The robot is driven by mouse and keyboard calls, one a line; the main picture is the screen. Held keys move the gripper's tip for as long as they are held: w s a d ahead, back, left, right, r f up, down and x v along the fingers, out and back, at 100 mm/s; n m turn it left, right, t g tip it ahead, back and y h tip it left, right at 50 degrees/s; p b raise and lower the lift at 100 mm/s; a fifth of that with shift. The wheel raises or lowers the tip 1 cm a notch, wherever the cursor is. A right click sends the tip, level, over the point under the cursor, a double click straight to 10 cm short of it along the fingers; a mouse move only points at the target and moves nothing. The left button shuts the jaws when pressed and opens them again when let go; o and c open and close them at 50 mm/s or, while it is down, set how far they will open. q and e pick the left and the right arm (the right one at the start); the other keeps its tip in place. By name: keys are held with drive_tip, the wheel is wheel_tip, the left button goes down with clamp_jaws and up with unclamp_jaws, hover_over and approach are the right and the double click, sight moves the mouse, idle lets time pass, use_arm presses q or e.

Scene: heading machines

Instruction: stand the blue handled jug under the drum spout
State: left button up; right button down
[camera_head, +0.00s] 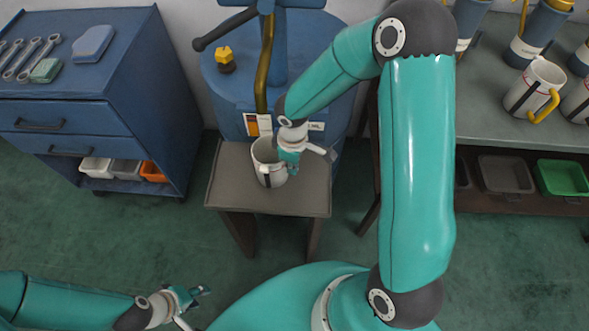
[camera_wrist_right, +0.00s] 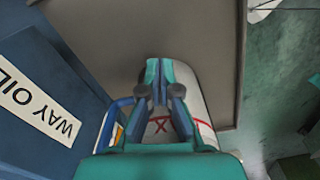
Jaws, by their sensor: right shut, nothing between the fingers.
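The blue-handled jug (camera_head: 266,163) is white with a dark stripe and stands upright on a small grey stand (camera_head: 232,185). Its blue handle (camera_wrist_right: 121,106) and red markings show in the right wrist view. The blue drum (camera_head: 305,65) is behind, with a brass spout (camera_head: 262,85) whose lower end comes down above and just behind the jug. My right gripper (camera_head: 291,168) is shut and empty at the jug's right side in the head view; its fingers (camera_wrist_right: 159,73) hide part of the jug. My left gripper (camera_head: 196,295) is low at the front left, away from the jug; its opening is unclear.
A white mug with a yellow handle (camera_head: 534,88) stands on the bench (camera_head: 490,125) at right, near other vessels. Below are a green bin (camera_head: 563,178) and a grey bin (camera_head: 506,174). A blue tool cabinet (camera_head: 150,85) stands at left. Open green floor lies in front.

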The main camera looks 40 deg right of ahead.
drive_tip(key=shift+w+a, duration=0.25)
drive_tip(key=shift+w, duration=0.05)
drive_tip(key=shift+s, duration=0.1)
